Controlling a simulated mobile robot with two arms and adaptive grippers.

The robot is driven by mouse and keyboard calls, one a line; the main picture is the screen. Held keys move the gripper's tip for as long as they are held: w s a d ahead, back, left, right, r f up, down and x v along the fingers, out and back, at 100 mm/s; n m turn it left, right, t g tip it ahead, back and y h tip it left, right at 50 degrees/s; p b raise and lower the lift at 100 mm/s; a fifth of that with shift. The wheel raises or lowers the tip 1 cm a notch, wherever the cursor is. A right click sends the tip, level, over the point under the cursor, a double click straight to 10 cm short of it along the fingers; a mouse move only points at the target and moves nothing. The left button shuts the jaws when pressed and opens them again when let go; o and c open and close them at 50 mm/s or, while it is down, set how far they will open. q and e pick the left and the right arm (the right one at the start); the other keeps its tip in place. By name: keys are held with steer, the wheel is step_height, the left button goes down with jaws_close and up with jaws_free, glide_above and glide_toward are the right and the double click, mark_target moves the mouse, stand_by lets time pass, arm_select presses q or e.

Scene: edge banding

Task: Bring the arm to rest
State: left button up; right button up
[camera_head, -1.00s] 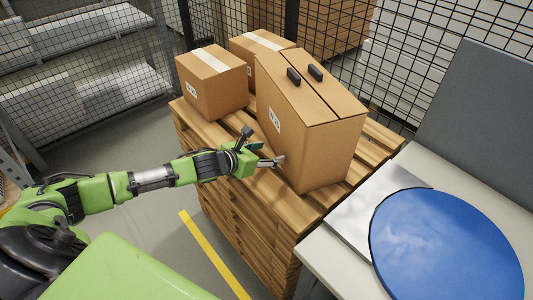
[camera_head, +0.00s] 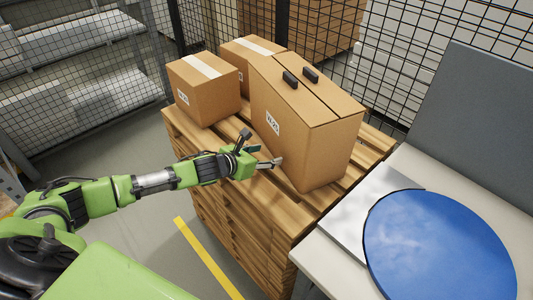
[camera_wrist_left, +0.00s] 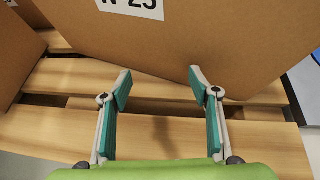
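My left arm (camera_head: 155,182) reaches in from the left in the head view. Its left gripper (camera_head: 262,155) is in front of the large cardboard box (camera_head: 312,150) on the wooden pallet stack (camera_head: 245,215). In the left wrist view the two fingers of the left gripper (camera_wrist_left: 160,88) are spread wide with nothing between them. The lower face of the large box (camera_wrist_left: 200,40), with a white label, is just beyond the fingertips; I cannot tell whether they touch it. Two black handles (camera_head: 300,76) sit on top of that box. My right gripper is in neither view.
Two smaller taped boxes (camera_head: 205,88) (camera_head: 250,48) stand behind on the pallets. A light table (camera_head: 345,275) with a metal plate (camera_head: 375,205) and a blue disc (camera_head: 437,245) is at the right. Wire mesh fencing (camera_head: 390,70) and shelves (camera_head: 75,50) stand behind.

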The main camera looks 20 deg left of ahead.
arm_select(q)
steer(key=shift+s+a, duration=0.25)
steer(key=shift+s, duration=0.55)
steer(key=shift+s+a, duration=0.2)
steer(key=shift+s, duration=0.65)
steer(key=shift+s+a, duration=0.25)
steer(key=shift+s, duration=0.55)
steer(key=shift+s+a, duration=0.15)
steer(key=shift+s, duration=0.55)
steer(key=shift+s+a, duration=0.25)
steer(key=shift+s, duration=0.65)
steer(key=shift+s+a, duration=0.25)
steer(key=shift+s, duration=0.6)
steer(key=shift+s+r, duration=0.1)
steer(key=shift+s, duration=0.05)
steer(key=v, duration=1.1)
steer(key=shift+s, duration=0.2)
